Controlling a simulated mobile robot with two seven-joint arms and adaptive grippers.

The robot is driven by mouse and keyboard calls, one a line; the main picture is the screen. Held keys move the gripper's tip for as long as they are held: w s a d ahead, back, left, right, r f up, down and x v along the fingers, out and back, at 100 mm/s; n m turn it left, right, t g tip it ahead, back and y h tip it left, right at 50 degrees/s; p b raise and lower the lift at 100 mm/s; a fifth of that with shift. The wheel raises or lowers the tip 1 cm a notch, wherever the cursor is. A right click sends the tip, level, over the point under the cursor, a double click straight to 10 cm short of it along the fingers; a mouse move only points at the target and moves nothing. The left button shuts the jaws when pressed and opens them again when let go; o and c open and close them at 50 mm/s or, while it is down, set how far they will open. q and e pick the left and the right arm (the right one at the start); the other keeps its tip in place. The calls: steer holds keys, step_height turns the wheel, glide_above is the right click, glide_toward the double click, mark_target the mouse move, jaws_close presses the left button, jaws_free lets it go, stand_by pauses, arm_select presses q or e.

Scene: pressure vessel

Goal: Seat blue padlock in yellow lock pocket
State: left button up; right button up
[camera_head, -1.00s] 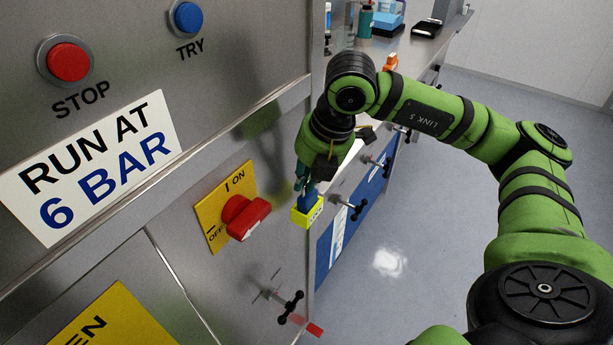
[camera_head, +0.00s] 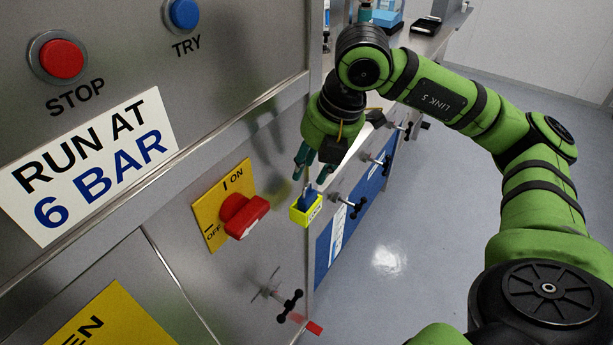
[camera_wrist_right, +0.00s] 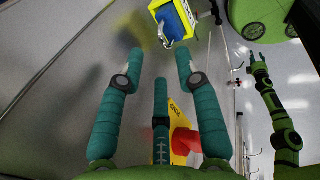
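The blue padlock (camera_head: 308,199) sits inside the yellow lock pocket (camera_head: 303,217), with its body largely hidden by the pocket walls. In the right wrist view the padlock (camera_wrist_right: 178,22) shows its blue body and metal shackle within the yellow rim of the pocket (camera_wrist_right: 157,6). My right gripper (camera_head: 311,174) is just above the pocket; its teal fingers are spread, with nothing between them. It also shows open and empty in the right wrist view (camera_wrist_right: 160,58). My left gripper (camera_wrist_right: 258,62) shows small at the right of that view, with its fingers apart.
The red switch handle (camera_head: 243,216) on its yellow plate is left of the pocket. A black-knobbed clamp (camera_head: 290,306) is below, and more clamps (camera_head: 355,207) stick out to the right. The steel panel carries a red STOP button (camera_head: 62,59) and blue TRY button (camera_head: 184,13).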

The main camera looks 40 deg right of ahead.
steer(key=v, duration=0.8)
steer(key=shift+f, duration=0.1)
